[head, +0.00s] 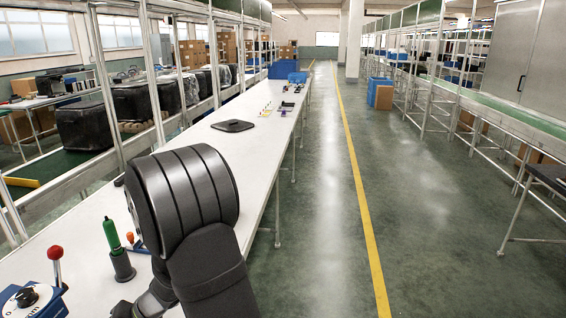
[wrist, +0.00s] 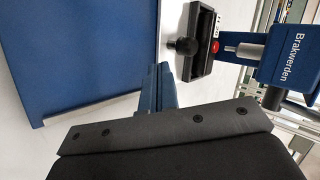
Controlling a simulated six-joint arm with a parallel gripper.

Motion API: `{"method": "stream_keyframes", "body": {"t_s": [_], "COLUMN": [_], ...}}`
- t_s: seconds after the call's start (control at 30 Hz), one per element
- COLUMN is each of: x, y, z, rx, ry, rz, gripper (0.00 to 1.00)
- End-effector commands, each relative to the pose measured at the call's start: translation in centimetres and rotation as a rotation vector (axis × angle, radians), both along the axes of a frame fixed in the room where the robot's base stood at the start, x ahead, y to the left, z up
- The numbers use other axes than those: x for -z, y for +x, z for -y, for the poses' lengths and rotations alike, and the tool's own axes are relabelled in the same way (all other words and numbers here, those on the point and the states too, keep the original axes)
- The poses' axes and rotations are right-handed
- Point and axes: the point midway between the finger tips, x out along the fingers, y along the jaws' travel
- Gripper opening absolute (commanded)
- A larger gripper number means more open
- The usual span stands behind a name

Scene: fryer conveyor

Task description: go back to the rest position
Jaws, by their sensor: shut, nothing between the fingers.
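My gripper (wrist: 160,88) shows in the wrist view as dark blue-grey fingers reaching up past the black screwed plate. The fingers are together with nothing between them. They point toward a pale surface between a large blue panel and a blue device marked "Brakwerden" (wrist: 285,58). Contact with either cannot be made out. In the head view my dark arm fills the lower middle over the white table (head: 205,137), and it hides the gripper.
A green-handled tool (head: 112,236) stands in a black holder left of my arm. A blue device with a red-knobbed lever (head: 56,268) is at the lower left. A black plate (head: 233,126) and small parts lie farther along. The aisle floor (head: 320,220) at right is clear.

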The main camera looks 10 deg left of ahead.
Motion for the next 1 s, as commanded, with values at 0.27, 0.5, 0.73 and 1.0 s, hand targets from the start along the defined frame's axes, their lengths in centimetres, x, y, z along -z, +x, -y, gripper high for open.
{"method": "stream_keyframes", "body": {"t_s": [0.27,0.5,0.73,1.0], "x": [0.1,0.1,0.1,0.1], "y": [-1.3,-1.3,-1.4,-1.4], "z": [-1.1,0.9,1.2,0.6], "rx": [0.003,0.001,0.000,-0.002], "ry": [-0.002,-0.001,-0.001,-0.001], "rz": [-0.002,0.001,0.000,0.001], "gripper": [0.00,0.00,0.00,0.00]}}
